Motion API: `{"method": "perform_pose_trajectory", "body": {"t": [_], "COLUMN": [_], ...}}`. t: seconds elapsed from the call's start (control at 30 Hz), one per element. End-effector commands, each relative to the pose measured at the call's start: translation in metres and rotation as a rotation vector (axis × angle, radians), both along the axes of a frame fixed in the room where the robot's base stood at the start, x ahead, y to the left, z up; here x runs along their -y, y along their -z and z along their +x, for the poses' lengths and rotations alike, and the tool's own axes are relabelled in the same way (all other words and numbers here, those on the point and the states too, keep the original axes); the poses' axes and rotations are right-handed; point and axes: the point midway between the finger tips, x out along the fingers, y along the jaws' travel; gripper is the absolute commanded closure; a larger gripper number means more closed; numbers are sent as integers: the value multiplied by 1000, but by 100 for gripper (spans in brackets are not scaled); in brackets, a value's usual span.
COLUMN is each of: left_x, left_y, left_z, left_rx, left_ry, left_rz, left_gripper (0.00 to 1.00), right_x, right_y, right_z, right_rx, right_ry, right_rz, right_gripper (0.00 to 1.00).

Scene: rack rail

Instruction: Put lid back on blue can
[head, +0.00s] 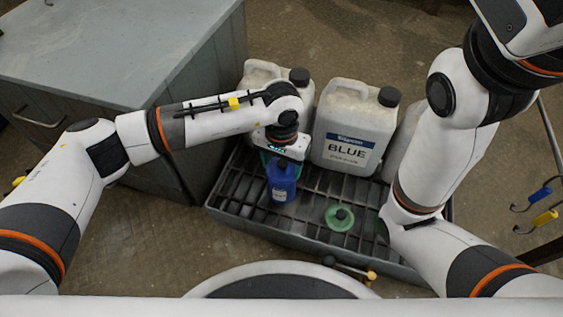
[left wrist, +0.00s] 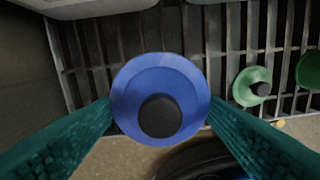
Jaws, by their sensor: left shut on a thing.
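The blue can (head: 283,188), with a pale label, stands upright on the black grating. My left gripper (head: 283,165) is directly above it, pointing down. In the left wrist view its teal fingers (left wrist: 160,112) are shut on the sides of a round blue lid with a black knob (left wrist: 160,75). The lid hides the can's mouth, and I cannot tell whether it is seated or just above. A green lid with a black knob (head: 340,217) lies on the grating to the right; it also shows in the left wrist view (left wrist: 252,86).
A white jug marked BLUE (head: 350,125) and another jug (head: 259,75) stand behind on the grated tray (head: 235,206). A green container (left wrist: 310,70) is right of the green lid. A grey cabinet (head: 110,50) stands left. Hooks hang at right (head: 540,192).

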Motion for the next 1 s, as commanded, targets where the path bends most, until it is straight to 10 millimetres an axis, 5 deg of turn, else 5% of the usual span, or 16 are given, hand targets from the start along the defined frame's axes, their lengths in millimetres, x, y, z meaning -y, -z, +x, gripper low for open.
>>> {"method": "perform_pose_trajectory", "body": {"t": [0.17,0.2,0.37,1.0], "left_x": [0,0,0,0], "left_y": [0,0,0,-6], "left_z": [0,0,0,0], "left_rx": [0,0,0,0], "left_ry": [0,0,0,0], "left_rz": [0,0,0,0], "left_gripper": [55,31,8,0], "right_x": [0,0,0,0], "right_y": [0,0,0,-4], "right_z": [0,0,0,0], "right_rx": [0,0,0,-1], "right_ry": [0,0,0,0], "right_rz": [0,0,0,0], "right_gripper": [100,100,100,100]}}
